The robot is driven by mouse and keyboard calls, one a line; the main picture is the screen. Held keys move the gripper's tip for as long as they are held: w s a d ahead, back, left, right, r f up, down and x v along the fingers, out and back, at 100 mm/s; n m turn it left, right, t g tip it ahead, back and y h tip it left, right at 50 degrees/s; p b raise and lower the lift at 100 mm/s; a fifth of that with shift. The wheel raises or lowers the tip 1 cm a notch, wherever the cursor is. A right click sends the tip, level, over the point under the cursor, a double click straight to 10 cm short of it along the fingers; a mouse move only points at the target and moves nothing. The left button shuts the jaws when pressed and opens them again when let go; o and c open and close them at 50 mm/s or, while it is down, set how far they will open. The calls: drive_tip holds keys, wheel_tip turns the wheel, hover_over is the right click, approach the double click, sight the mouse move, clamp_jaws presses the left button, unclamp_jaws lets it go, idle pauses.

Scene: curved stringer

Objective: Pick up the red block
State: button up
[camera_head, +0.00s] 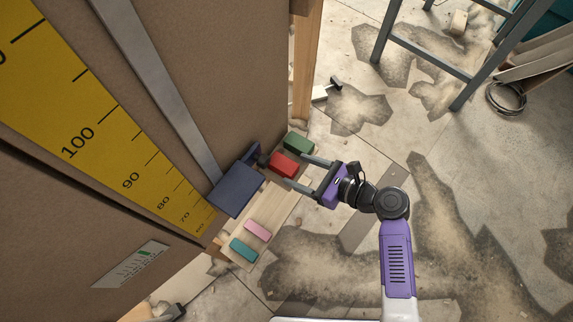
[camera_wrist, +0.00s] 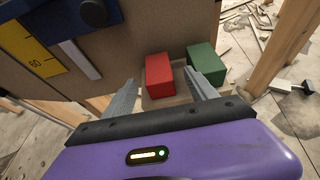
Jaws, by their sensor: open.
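The red block (camera_head: 285,165) rests on a light wooden board (camera_head: 274,219) beside the tall brown panel. In the wrist view the red block (camera_wrist: 159,75) stands ahead, between the lines of my two fingers. My gripper (camera_head: 297,172) is open, with one finger to each side of the block's near end in the head view. The wrist view shows my gripper (camera_wrist: 160,92) with its fingers spread and nothing held. I cannot tell whether a finger touches the block.
A green block (camera_head: 298,143) sits close beyond the red one; it also shows in the wrist view (camera_wrist: 206,63). A dark blue box (camera_head: 236,190), a pink block (camera_head: 257,230) and a teal block (camera_head: 243,250) are nearer. A wooden post (camera_head: 306,65) stands behind. The right floor is mostly open.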

sight(291, 168)
drive_tip(key=b+x, duration=0.1)
drive_tip(key=x, duration=0.5)
drive_tip(key=shift+a+b, duration=0.1)
drive_tip(key=shift+b, duration=0.3)
clamp_jaws()
